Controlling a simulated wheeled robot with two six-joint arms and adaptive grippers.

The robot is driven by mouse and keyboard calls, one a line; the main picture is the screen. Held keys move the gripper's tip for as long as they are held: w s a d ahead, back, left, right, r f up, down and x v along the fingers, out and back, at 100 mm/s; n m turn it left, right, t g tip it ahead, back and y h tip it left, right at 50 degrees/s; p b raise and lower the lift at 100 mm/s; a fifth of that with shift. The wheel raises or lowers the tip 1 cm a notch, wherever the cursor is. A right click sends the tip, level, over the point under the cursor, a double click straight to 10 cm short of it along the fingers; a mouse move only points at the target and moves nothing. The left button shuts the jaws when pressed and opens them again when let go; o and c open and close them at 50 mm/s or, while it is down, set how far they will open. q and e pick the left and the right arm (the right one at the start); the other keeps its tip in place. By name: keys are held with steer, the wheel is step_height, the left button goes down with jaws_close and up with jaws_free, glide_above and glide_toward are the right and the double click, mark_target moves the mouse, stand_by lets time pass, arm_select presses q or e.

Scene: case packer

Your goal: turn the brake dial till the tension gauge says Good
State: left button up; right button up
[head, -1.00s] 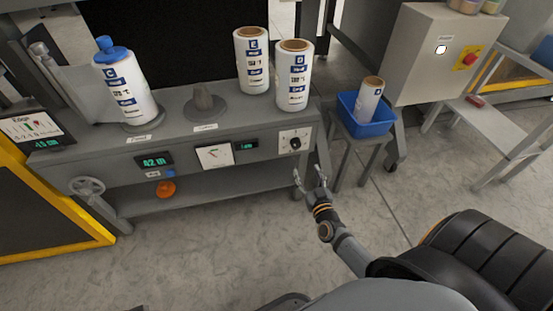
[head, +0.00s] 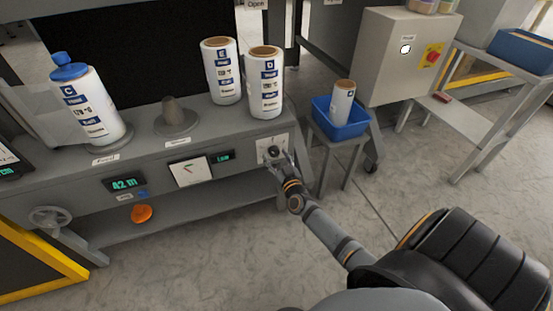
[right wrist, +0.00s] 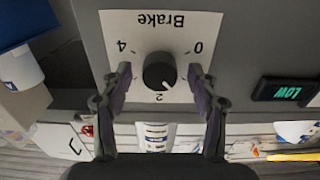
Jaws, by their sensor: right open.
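The brake dial (right wrist: 159,71) is a black round knob on a white plate marked Brake (right wrist: 160,22), with 0, 2 and 4 showing. Its white pointer mark is near the 2, a little to the 0 side. My right gripper (right wrist: 158,85) is open, with one finger on each side of the knob; I cannot tell whether they touch it. In the head view the right gripper (head: 277,160) partly covers the dial. The tension gauge (head: 190,170) has a white face with a needle, and the display (head: 223,156) beside it reads LOW, as in the right wrist view (right wrist: 287,91). My left gripper is out of view.
Labelled rolls (head: 265,85) stand on the grey bench top (head: 140,150). An orange knob (head: 141,213) and a handwheel (head: 50,217) are on the bench front. A blue bin (head: 341,128) with a roll stands to the right. The floor in front is clear.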

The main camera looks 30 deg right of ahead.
steer(key=c, duration=1.2)
steer(key=shift+o, duration=0.2)
steer(key=shift+m+p, duration=0.4)
steer(key=shift+m, duration=1.2)
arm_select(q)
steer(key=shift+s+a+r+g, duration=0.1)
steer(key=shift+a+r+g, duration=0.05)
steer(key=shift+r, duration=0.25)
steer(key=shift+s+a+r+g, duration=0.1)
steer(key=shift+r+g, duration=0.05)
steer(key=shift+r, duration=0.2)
arm_select(e)
steer(key=shift+m, duration=1)
steer(key=o, duration=1.2)
steer(key=shift+c, duration=0.2)
